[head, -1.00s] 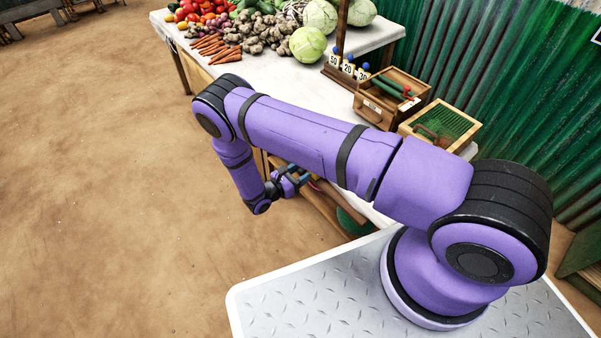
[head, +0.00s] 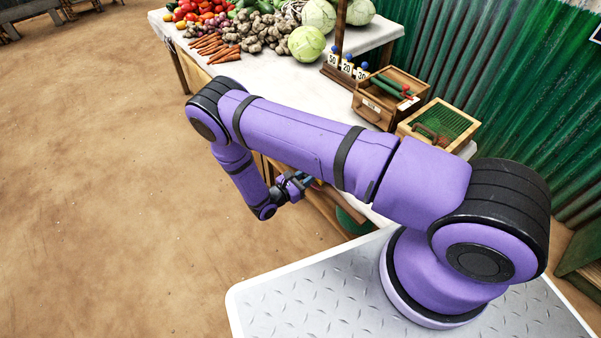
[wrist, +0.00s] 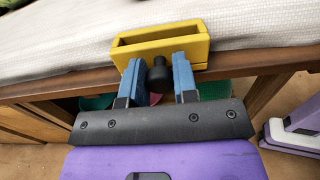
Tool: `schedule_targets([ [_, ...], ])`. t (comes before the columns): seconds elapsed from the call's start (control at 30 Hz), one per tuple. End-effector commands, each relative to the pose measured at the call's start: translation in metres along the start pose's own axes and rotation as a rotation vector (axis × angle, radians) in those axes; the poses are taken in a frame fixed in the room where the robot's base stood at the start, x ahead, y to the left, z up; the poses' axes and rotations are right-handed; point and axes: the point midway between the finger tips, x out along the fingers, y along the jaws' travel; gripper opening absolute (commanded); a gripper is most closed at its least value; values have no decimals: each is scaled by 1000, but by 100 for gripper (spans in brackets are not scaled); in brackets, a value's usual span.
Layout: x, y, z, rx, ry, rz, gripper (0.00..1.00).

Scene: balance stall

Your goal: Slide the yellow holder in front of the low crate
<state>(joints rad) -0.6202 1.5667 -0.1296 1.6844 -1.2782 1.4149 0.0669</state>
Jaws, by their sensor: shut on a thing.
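The yellow holder (wrist: 160,45) is a long open box at the front edge of the cloth-covered table, seen in the wrist view. A black knob (wrist: 157,76) sticks out from its near side. My gripper (wrist: 158,61) has a blue finger on each side and is shut on the holder by this knob. In the head view my gripper (head: 294,182) is partly hidden by my arm, and the holder is not clearly visible there. A wooden crate with a green mesh inside (head: 405,131) stands at the table's right end and looks like the low crate.
A wooden box with green rods (head: 369,112) stands left of the mesh crate, near number cards (head: 346,67). Cabbages, potatoes and carrots (head: 215,45) fill the table's far end. Bare white cloth (head: 270,78) lies between. A corrugated green wall (head: 510,90) stands behind.

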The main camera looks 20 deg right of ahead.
Motion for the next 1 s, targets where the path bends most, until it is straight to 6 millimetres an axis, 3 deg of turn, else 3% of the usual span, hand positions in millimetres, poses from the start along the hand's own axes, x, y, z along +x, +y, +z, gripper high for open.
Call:
schedule_targets([
  [0.3, -1, -90, 0, -7, -2, 3, 0],
  [0.53, -1, -146, 0, -5, -2, 2, 0],
  [0.73, -1, -173, 0, -1, 0, 0, 0],
  [1.0, -1, -184, 0, -1, 0, -2, 0],
])
